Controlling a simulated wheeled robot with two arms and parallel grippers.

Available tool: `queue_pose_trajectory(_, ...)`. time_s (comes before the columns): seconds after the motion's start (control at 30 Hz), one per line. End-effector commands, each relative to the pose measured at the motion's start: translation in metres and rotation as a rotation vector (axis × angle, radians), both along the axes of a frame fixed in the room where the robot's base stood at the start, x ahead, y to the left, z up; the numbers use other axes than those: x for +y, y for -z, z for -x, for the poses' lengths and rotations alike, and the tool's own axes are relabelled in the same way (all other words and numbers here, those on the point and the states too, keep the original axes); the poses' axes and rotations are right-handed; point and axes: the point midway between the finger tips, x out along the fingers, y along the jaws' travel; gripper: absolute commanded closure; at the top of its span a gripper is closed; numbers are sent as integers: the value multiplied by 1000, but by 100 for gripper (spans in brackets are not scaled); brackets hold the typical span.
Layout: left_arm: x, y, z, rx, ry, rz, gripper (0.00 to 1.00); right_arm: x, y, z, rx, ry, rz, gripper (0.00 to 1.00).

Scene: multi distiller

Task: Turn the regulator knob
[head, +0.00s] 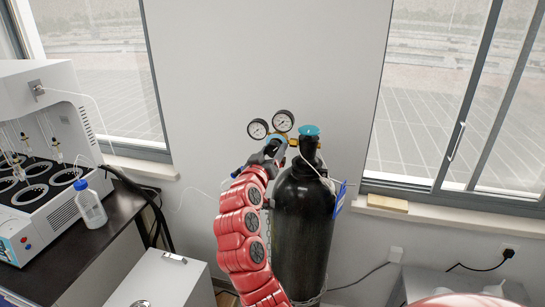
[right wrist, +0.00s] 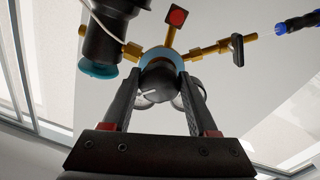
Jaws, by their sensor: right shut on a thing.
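The regulator with its two round gauges (head: 270,124) is mounted at the top of a black gas cylinder (head: 303,215). A blue valve handwheel (head: 309,130) tops the cylinder; it also shows in the right wrist view (right wrist: 97,69). My right gripper (head: 268,156) reaches up to the regulator from the front. In the right wrist view its two fingers (right wrist: 163,92) are shut on the dark round regulator knob (right wrist: 160,82), one on each side. Behind the knob are the regulator's blue ring and brass fittings (right wrist: 208,50). My left gripper is not in view.
A white multi-distiller (head: 45,150) stands on a dark bench at left, with a blue-capped bottle (head: 90,205) beside it. A white cabinet (head: 160,280) is at lower left. A thin tube runs from the regulator. Wall and windows are behind the cylinder.

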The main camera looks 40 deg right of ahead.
Motion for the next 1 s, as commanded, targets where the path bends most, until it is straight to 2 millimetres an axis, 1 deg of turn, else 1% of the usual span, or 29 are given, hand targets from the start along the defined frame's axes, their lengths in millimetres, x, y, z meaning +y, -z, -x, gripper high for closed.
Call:
queue_pose_trajectory(0.03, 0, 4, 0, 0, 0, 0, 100, 1, 3, 0, 34, -1, 29, 97)
queue_pose_trajectory(0.2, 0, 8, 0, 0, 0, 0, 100, 0, 2, 0, 160, 3, 134, 97)
queue_pose_trajectory(0.5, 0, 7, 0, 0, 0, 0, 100, -1, 0, 1, 353, 3, 299, 97)
queue_pose_trajectory(0.73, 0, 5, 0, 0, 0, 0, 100, -1, -1, 1, 457, 2, 388, 97)
queue_pose_trajectory(1.0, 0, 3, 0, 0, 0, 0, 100, -1, 0, 1, 516, 2, 440, 97)
